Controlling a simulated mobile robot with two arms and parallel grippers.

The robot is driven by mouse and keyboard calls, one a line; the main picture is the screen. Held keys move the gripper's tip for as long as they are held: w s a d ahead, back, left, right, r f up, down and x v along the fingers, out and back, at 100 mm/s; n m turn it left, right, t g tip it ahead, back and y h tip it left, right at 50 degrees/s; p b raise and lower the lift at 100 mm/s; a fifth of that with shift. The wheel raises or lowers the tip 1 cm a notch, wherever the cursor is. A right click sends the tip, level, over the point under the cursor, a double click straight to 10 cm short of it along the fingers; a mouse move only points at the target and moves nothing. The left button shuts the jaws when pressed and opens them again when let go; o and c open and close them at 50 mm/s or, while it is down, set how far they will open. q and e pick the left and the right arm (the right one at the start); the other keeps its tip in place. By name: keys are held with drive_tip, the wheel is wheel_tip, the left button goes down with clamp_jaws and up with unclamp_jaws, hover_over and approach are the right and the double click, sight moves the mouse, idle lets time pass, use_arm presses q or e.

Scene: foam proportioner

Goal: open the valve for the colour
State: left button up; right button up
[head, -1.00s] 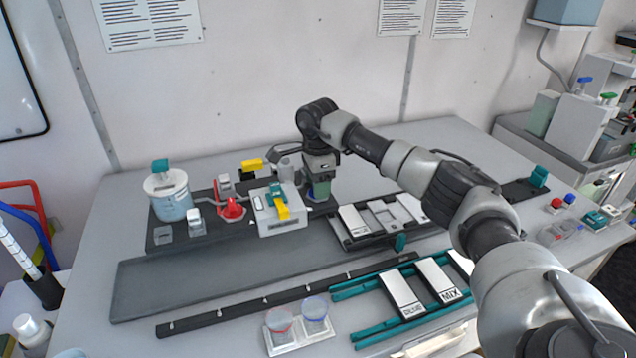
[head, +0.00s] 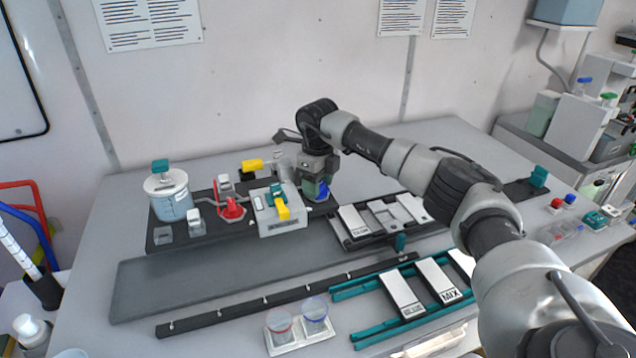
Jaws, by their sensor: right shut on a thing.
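My right gripper (head: 318,180) points down at the right end of the black base plate (head: 170,236). It is shut on a small blue-and-green part (head: 321,191), probably a valve knob; the fingers and wrist hide most of it. Left of it stands a white box (head: 278,222) with a teal handle and a yellow handle (head: 283,212) on its top. Another yellow handle (head: 253,166) is behind the box. A red fitting (head: 231,210) and a clear tank of blue liquid (head: 172,202) with a teal top sit further left. My left gripper is not in view.
A dark rack with white plates (head: 353,220) is close on the right of the gripper. A long grey mat (head: 190,282) lies clear in front. Two cups (head: 297,322) and a teal rack (head: 420,312) with labelled plates are nearer.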

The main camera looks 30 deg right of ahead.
drive_tip(key=m, duration=0.3)
drive_tip(key=shift+r+m, duration=0.15)
drive_tip(key=shift+m, duration=0.15)
drive_tip(key=shift+w+m, duration=0.1)
drive_tip(key=shift+m, duration=1.7)
drive_tip(key=shift+d, duration=0.1)
drive_tip(key=o, duration=0.9)
drive_tip(key=shift+o, duration=0.2)
wheel_tip(320, 180, up, 11)
drive_tip(key=b, duration=0.2)
drive_tip(key=shift+f, duration=0.25)
